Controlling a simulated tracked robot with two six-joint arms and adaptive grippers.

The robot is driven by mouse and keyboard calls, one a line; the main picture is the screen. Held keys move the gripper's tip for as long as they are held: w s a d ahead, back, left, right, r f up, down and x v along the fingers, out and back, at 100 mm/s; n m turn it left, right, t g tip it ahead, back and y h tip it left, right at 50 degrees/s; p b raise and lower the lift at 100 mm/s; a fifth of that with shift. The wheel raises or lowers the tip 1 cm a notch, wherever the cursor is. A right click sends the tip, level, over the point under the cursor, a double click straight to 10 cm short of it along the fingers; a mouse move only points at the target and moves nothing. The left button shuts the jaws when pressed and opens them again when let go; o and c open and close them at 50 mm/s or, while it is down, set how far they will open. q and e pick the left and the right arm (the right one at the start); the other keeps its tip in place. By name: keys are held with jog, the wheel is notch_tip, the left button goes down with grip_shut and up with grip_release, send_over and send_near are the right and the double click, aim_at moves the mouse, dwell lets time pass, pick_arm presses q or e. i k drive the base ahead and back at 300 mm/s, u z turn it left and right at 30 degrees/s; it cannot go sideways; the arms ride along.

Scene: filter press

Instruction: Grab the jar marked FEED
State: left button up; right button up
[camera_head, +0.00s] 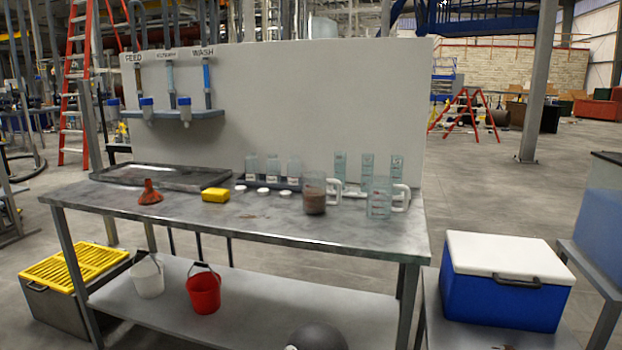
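Three clear jars with small white labels stand in a row at the back middle of the metal table: a left jar (252,166), a middle jar (273,168) and a right jar (294,169). The label print is too small to read, so I cannot tell which is marked FEED. A FEED sign (133,58) is on the white back panel, above the leftmost of three tubes. Neither of my grippers is in view.
A blue cooler (505,280) stands at right. The table's front left is clear.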

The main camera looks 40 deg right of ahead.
aim_at(273, 166)
jog(key=z, duration=0.15)
jog(key=k, duration=0.3)
jog(key=z, duration=0.75)
jog(key=i, duration=0.75)
jog(key=z, duration=0.05)
